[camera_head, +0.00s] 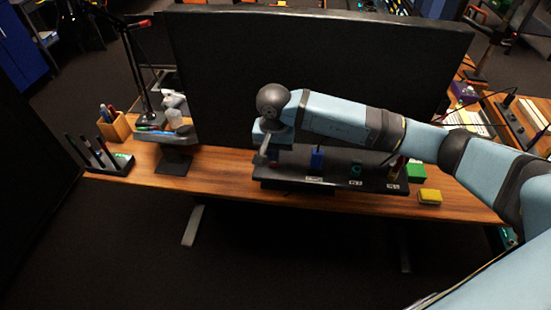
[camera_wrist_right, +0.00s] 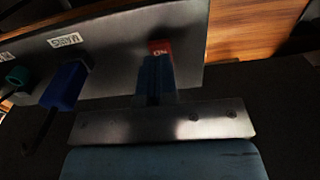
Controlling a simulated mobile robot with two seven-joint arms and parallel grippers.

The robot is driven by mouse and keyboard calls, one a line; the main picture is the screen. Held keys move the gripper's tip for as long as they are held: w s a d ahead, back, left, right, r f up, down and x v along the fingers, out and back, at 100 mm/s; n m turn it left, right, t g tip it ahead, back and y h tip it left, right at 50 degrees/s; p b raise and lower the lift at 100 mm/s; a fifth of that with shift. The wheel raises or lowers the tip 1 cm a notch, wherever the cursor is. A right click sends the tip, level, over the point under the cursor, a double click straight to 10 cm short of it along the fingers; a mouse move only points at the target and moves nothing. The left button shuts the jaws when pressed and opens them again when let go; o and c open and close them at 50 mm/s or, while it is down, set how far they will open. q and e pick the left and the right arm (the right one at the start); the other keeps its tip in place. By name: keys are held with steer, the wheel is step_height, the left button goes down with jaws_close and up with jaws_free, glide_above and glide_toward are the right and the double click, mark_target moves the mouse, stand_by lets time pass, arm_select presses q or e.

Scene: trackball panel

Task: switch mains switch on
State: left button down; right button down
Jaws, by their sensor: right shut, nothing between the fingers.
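A dark sloped panel (camera_head: 335,178) lies on the wooden desk and also shows in the right wrist view (camera_wrist_right: 115,30). A red switch part (camera_wrist_right: 160,47) with white lettering, apparently "ON", sits near one end of the panel. In the head view a bit of red (camera_head: 273,164) shows beside my gripper. My right gripper (camera_head: 263,155) is shut and empty at the panel's left end. In the right wrist view its fingers (camera_wrist_right: 156,80) overlap the red part's lower edge; I cannot tell whether they touch it. My left gripper is not in view.
A blue upright part (camera_head: 317,158) and a green knob (camera_wrist_right: 17,76) stand along the panel, with white labels. A large dark screen (camera_head: 320,60) rises behind it. A yellow block (camera_head: 430,197) and a green block (camera_head: 416,171) lie right of the panel.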

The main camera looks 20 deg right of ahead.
steer(key=shift+f+b, duration=1.1)
steer(key=shift+f, duration=0.15)
stand_by(0.3)
steer(key=shift+r, duration=0.1)
steer(key=shift+r+p, duration=1.25)
steer(key=shift+r, duration=2.2)
